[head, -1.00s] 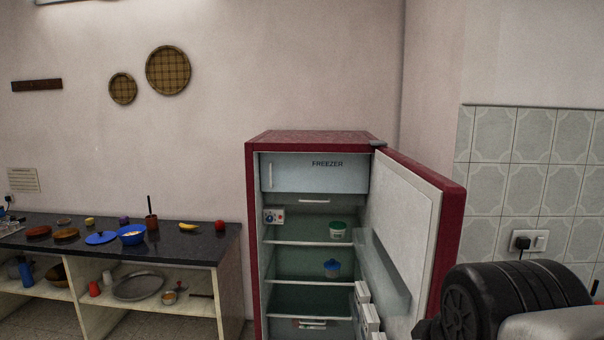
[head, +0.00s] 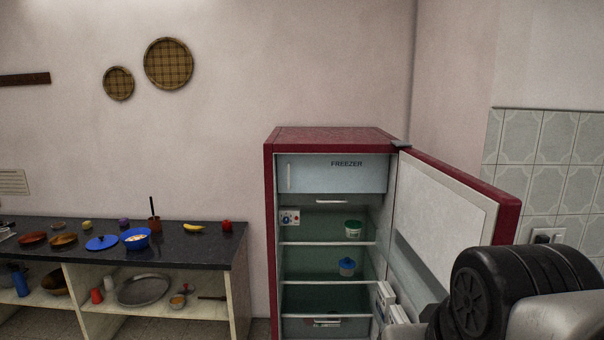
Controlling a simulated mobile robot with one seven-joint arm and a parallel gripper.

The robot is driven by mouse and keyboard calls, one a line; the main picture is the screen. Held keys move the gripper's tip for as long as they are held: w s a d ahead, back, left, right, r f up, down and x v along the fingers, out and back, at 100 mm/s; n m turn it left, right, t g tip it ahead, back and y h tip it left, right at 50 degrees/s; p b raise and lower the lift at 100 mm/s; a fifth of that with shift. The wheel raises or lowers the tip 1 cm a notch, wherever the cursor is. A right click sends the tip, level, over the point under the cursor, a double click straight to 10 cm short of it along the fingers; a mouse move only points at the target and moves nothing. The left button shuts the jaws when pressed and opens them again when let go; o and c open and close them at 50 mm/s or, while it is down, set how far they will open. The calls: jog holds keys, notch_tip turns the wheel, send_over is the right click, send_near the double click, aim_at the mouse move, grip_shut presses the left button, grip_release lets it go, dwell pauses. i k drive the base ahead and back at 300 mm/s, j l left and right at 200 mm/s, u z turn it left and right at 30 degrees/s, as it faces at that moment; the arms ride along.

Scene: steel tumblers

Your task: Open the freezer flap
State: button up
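The freezer flap (head: 345,177) is a pale blue-grey panel marked "FREEZER" at the top inside the red fridge (head: 330,136). It is shut, with a thin upright light handle (head: 289,176) at its left side. The fridge door (head: 440,210) stands wide open to the right. Part of my arm, black and grey, shows at the lower right in front of the door's lower part. My gripper is not in view.
The fridge shelves hold a green-lidded tub (head: 353,229) and a blue-lidded jar (head: 347,266). A dark counter (head: 195,246) with bowls, fruit and pans stands left of the fridge. A tiled wall (head: 560,150) is at the right.

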aim_at(296, 172)
jog(key=i+j+u, duration=0.2)
jog(key=i, duration=0.4)
jog(key=i+j+u, duration=0.15)
jog(key=i, duration=0.45)
jog(key=i+j+u, duration=0.2)
jog(key=i, duration=0.45)
